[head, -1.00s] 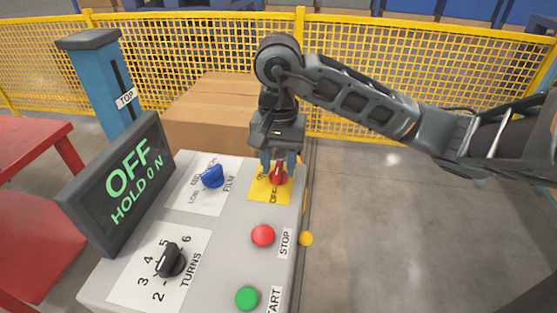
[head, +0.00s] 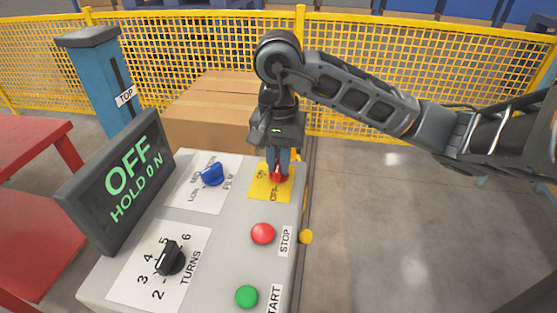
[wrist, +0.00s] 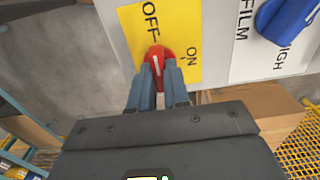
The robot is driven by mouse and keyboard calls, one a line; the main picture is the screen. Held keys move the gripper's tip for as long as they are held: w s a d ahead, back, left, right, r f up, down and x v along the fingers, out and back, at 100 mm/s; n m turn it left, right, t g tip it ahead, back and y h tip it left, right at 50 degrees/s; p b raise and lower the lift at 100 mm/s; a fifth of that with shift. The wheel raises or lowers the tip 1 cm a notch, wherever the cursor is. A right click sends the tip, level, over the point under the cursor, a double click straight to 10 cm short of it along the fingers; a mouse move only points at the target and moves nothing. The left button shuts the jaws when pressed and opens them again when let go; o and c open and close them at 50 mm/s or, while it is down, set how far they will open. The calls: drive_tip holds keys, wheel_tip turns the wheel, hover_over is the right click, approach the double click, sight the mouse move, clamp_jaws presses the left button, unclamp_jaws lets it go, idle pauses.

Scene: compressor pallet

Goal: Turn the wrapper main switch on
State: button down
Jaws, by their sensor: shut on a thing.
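The wrapper main switch is a red knob (head: 276,177) on a yellow plate (head: 261,196) marked OFF and ON, at the far right corner of the grey control panel. In the wrist view the red knob (wrist: 158,54) shows its white line pointing roughly at OFF. My gripper (head: 278,171) points down from above, its two blue-grey fingers shut on the knob, one on each side. The fingers hide part of the knob. The display (head: 127,181) reads OFF and HOLD 0 N.
On the same panel are a blue film knob (head: 212,175), a black turns knob (head: 170,259), a red stop button (head: 263,233) and a green start button (head: 246,296). A cardboard box (head: 205,130) and yellow mesh fence (head: 200,45) stand behind. Open floor lies right.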

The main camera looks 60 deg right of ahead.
drive_tip(key=shift+d+f+m+b, duration=0.1)
drive_tip(key=shift+f+m+b, duration=0.45)
drive_tip(key=shift+b, duration=3.25)
drive_tip(key=m+b, duration=0.1)
drive_tip(key=b, duration=0.2)
drive_tip(key=m+b, duration=0.1)
drive_tip(key=b, duration=0.3)
drive_tip(key=shift+r, duration=0.25)
drive_tip(key=shift+m+b, duration=0.35)
drive_tip(key=shift+b, duration=0.65)
drive_tip(key=m+b, duration=0.2)
drive_tip(key=b, duration=0.1)
drive_tip(key=shift+m+b, duration=0.8)
drive_tip(key=shift+b, duration=0.45)
drive_tip(key=m+b, duration=0.4)
drive_tip(key=shift+m, duration=0.3)
drive_tip(key=m+b, duration=0.1)
drive_tip(key=m, duration=0.1)
drive_tip(key=m+b, duration=0.1)
drive_tip(key=m, duration=0.1)
drive_tip(key=m+b, duration=0.1)
drive_tip(key=m, duration=0.1)
drive_tip(key=shift+r+b, duration=0.25)
drive_tip(key=shift+b, duration=0.1)
